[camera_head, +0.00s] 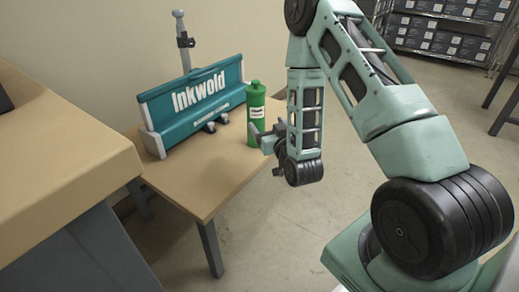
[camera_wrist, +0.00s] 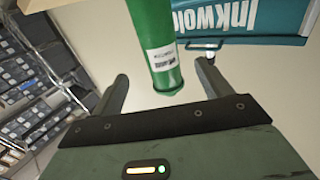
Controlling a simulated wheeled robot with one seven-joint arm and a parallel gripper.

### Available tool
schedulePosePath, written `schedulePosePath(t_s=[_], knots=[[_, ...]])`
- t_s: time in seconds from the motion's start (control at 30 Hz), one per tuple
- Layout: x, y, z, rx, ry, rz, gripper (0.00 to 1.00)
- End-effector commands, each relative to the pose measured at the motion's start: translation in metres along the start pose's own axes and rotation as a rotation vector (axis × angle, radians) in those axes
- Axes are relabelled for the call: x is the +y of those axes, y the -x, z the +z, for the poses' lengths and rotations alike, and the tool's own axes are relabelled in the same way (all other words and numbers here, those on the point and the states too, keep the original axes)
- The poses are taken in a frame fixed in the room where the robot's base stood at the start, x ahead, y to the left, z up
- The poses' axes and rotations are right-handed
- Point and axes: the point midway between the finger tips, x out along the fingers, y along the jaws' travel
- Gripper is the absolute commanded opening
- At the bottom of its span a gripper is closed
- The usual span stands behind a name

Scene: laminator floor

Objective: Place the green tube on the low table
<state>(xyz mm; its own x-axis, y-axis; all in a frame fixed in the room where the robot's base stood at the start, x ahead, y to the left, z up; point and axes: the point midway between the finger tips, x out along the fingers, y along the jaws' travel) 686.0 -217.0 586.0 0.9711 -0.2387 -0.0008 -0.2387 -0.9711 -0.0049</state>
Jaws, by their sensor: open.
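The green tube (camera_head: 256,118), a bottle with a green cap and a white label, appears upright on the low table (camera_head: 205,185), near its right edge. It stands just right of the teal Inkwold machine (camera_head: 195,100). My gripper (camera_head: 263,133) is beside the tube on its right side, and its fingers partly overlap the tube's lower part in the head view. In the wrist view my gripper (camera_wrist: 163,84) is open, with the green tube (camera_wrist: 158,45) in the gap between its fingers. Neither finger visibly touches it. One end of the tube is out of the wrist view.
The teal machine also shows in the wrist view (camera_wrist: 240,22), close to one finger. A larger wooden-topped bench (camera_head: 60,160) stands at the left. Shelves with boxes (camera_head: 440,30) are at the back right.

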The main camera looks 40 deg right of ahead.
Motion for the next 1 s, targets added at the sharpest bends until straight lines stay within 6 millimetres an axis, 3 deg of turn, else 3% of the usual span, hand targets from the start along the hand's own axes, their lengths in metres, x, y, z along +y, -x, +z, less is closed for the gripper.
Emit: schedulePosePath(t_s=[0.17,0.33,0.47,0.6,0.73,0.87,1.0], knots=[[-0.019,-0.004,-0.003,-0.051,-0.007,-0.041,0.78],[-0.083,-0.003,-0.007,-0.248,-0.012,-0.177,0.78],[-0.140,0.020,-0.010,-0.442,0.011,-0.302,0.78],[-0.191,0.064,-0.018,-0.649,0.069,-0.433,0.78],[-0.225,0.120,-0.027,-0.839,0.155,-0.543,0.78],[-0.241,0.186,-0.041,-1.022,0.271,-0.636,0.78],[-0.238,0.259,-0.058,-1.202,0.422,-0.708,0.78]])
